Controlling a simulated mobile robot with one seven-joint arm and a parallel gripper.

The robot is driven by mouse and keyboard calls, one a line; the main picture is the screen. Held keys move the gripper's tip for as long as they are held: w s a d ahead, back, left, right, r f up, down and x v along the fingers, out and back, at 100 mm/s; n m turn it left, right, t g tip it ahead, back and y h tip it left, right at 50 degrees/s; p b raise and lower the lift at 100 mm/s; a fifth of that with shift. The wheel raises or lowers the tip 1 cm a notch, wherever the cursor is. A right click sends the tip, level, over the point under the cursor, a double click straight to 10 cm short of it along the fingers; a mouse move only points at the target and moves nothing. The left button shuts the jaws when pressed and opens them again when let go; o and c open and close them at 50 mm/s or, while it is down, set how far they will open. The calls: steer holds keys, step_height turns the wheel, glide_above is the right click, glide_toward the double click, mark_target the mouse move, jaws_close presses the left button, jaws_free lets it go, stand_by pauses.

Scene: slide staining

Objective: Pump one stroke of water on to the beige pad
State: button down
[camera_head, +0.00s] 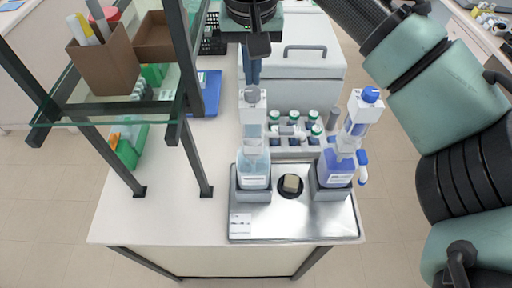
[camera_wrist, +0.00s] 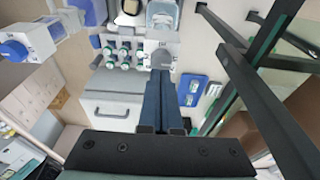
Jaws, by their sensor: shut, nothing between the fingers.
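The beige pad (camera_head: 291,183) lies on a round black holder on a metal tray (camera_head: 290,226); it also shows at the top of the wrist view (camera_wrist: 130,7). Left of it stands a clear pump bottle (camera_head: 254,165) with pale blue liquid and a grey-white pump head (camera_head: 253,97). Right of it stands a bottle (camera_head: 337,166) with darker blue-violet liquid and a blue cap. Labels are too small to read. My gripper (camera_head: 253,80) is shut and empty, its blue fingers pointing down just over the clear bottle's pump head (camera_wrist: 161,57). I cannot tell whether they touch.
Behind the tray, a rack (camera_head: 291,147) holds several green-capped bottles, with a grey-white box (camera_head: 303,72) behind it. A glass-shelved frame (camera_head: 115,107) with brown bins rises close on the left. The table's front left (camera_head: 150,222) is clear.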

steer(key=shift+r+p, duration=2.15)
steer(key=shift+r, duration=0.35)
steer(key=shift+f, duration=0.1)
steer(key=shift+s, duration=0.1)
